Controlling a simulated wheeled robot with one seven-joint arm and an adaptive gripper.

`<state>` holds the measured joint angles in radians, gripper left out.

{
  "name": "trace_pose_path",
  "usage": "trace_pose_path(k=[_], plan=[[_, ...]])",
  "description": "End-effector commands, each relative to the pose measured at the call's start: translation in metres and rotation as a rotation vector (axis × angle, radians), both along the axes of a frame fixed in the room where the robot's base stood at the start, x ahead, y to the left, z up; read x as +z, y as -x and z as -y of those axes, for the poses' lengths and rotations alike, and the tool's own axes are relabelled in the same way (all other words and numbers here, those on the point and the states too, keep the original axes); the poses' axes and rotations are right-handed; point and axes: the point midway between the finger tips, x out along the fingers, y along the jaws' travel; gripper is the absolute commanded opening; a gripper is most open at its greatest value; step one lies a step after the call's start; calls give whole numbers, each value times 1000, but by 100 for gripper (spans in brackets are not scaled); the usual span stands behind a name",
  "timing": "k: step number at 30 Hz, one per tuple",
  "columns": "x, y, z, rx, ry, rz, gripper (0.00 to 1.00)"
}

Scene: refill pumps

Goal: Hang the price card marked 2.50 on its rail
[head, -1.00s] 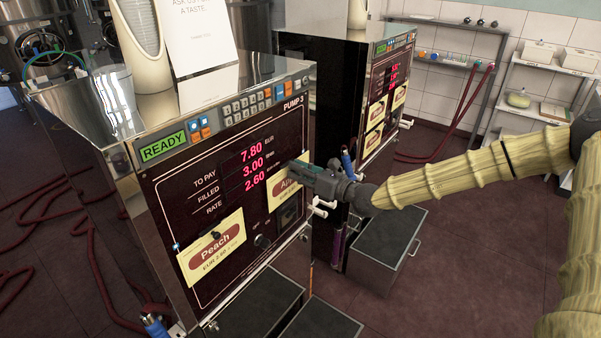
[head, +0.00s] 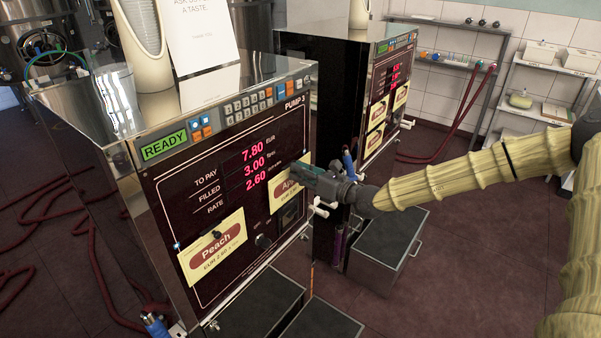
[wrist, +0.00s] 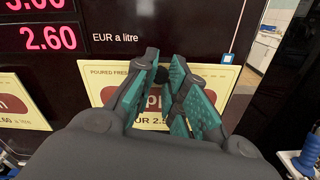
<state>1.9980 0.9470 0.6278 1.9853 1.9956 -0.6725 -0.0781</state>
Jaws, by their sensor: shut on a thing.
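The yellow price card with a dark red label (head: 283,199) is against the front of Pump 3, at the right.
A Peach card (head: 214,246) marked 2.60 hangs left on the same panel. The display (head: 254,164) shows 7.80, 3.00 and 2.60. A second pump (head: 377,95) stands behind to the right. Grey boxes (head: 388,243) stand below; open floor lies right.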

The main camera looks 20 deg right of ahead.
Motion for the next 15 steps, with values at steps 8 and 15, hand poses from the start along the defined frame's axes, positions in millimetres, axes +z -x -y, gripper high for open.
trace_pose_path(k=[8, 15], plan=[[-4, 0, 0, 0, 0, 0, 0], [-6, 0, 0, 0, 0, 0, 0]])
